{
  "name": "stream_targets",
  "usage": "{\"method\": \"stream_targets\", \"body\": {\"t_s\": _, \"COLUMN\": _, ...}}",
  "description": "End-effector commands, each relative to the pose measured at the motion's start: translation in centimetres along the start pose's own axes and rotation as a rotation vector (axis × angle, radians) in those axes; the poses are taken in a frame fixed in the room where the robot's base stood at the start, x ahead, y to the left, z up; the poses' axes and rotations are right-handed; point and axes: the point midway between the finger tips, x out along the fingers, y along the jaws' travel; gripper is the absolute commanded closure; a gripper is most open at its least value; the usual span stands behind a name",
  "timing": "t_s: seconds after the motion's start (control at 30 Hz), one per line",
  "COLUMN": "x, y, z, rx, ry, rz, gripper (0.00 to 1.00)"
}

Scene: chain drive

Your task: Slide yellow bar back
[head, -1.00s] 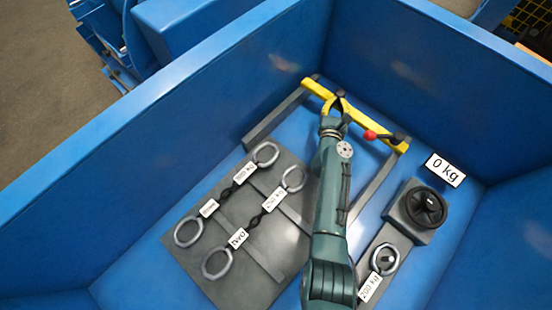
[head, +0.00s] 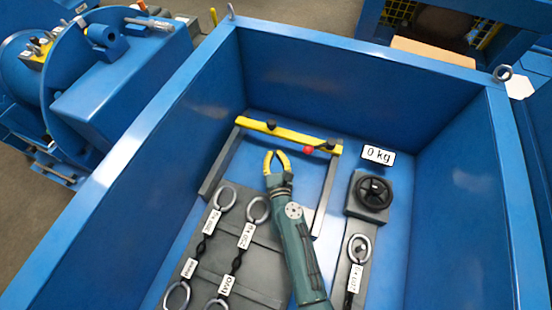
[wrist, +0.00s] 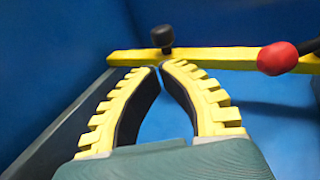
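The yellow bar (head: 290,134) lies across the far ends of two grey rails, near the back wall of the blue bin. It carries black knobs (head: 271,125) and a red-tipped lever (head: 308,149). In the wrist view the bar (wrist: 220,58) crosses just beyond my fingertips, with a black knob (wrist: 162,37) above them and the red ball (wrist: 277,58) to the right. My gripper (head: 275,152) is in front of the bar, left of its middle, apart from it in the head view. Its fingertips (wrist: 159,67) meet or nearly meet, with nothing between them.
Chains with rings (head: 258,208) and labels lie on a grey plate at lower left. A black round knob (head: 374,192) on a grey block, another ring (head: 358,248) and a "0 kg" sign (head: 378,155) are at right.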

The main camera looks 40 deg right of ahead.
Motion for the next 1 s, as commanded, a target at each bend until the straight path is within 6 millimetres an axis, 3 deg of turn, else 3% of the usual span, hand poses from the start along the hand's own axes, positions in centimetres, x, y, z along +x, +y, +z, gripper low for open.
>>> {"method": "stream_targets", "body": {"t_s": 0.1, "x": -2.2, "y": 0.0, "z": 0.1, "rx": 0.000, "ry": 0.001, "rz": 0.000, "gripper": 1.00}}
{"method": "stream_targets", "body": {"t_s": 0.23, "x": -3.3, "y": 0.0, "z": 0.0, "rx": 0.000, "ry": 0.000, "rz": -0.001, "gripper": 1.00}}
{"method": "stream_targets", "body": {"t_s": 0.87, "x": -3.4, "y": 0.0, "z": -0.1, "rx": 0.000, "ry": 0.001, "rz": -0.001, "gripper": 1.00}}
{"method": "stream_targets", "body": {"t_s": 0.97, "x": -3.1, "y": 2.7, "z": 2.8, "rx": -0.001, "ry": -0.017, "rz": 0.046, "gripper": 1.00}}
{"method": "stream_targets", "body": {"t_s": 1.0, "x": -2.8, "y": 4.3, "z": 4.8, "rx": 0.001, "ry": -0.039, "rz": 0.071, "gripper": 1.00}}
